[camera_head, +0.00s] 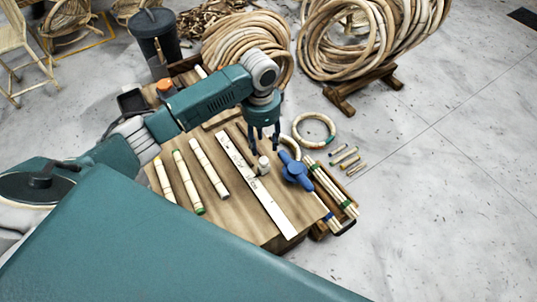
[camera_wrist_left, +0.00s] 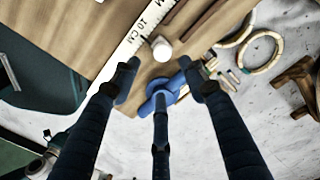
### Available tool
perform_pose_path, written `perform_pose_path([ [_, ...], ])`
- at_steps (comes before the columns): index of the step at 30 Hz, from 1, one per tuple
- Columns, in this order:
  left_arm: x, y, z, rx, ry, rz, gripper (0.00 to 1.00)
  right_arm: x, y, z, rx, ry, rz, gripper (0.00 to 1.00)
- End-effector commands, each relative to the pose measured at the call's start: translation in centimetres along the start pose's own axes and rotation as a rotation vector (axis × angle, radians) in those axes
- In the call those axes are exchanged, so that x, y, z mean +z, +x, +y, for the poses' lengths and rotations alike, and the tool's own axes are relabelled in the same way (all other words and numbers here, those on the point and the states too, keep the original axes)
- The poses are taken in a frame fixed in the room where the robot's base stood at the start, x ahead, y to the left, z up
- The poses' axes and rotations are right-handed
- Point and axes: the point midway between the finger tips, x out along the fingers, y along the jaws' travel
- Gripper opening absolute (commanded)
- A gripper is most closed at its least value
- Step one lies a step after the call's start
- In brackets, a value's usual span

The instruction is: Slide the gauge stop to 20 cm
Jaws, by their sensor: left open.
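The white gauge rule (camera_head: 268,205) lies along the wooden table and also shows in the left wrist view (camera_wrist_left: 122,60), with a printed 10 visible near the stop. The gauge stop, a pale round knob (camera_head: 262,165), sits at the rule's right edge, near its middle; it also shows in the left wrist view (camera_wrist_left: 162,49). My left gripper (camera_head: 264,148) is open with its fingers pointing down, above and close to the stop. In the left wrist view the knob is beyond the open fingertips (camera_wrist_left: 157,82), not between them. My right gripper is out of view.
A blue handled tool (camera_head: 296,172) lies close right of the stop. Rattan poles (camera_head: 188,182) lie left of the rule. Bundled poles (camera_head: 333,190) and a rattan ring (camera_head: 314,130) are at the right.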

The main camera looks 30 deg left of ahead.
Motion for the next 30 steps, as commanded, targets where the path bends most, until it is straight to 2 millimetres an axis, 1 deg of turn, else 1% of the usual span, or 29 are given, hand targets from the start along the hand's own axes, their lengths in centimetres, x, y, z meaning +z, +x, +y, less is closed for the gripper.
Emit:
perform_pose_path([
  [1, 0.2, -0.3, -0.4, -0.002, 0.008, -0.009, 0.44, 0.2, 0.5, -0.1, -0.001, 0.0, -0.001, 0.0],
  [3, 0.4, -0.5, -0.5, 0.002, 0.014, -0.018, 0.44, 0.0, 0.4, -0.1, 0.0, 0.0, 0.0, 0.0],
  [5, 0.5, -0.1, -0.4, 0.004, 0.016, -0.02, 0.44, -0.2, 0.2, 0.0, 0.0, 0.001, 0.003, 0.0],
  [8, 0.5, 1.3, -0.4, 0.005, 0.015, -0.02, 0.44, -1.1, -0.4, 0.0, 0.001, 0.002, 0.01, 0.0],
  [15, 0.5, 6.0, -0.4, 0.004, 0.013, -0.018, 0.44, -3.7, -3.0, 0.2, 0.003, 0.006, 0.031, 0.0],
  [21, 0.5, 8.8, -0.4, 0.002, 0.015, -0.016, 0.44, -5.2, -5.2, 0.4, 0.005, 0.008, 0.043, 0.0],
  [25, 0.5, 9.7, -0.4, 0.002, 0.014, -0.016, 0.44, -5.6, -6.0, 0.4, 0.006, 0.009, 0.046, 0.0],
  [30, 0.5, 9.9, -0.4, 0.001, 0.015, -0.015, 0.44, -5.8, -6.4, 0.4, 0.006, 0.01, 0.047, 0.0],
])
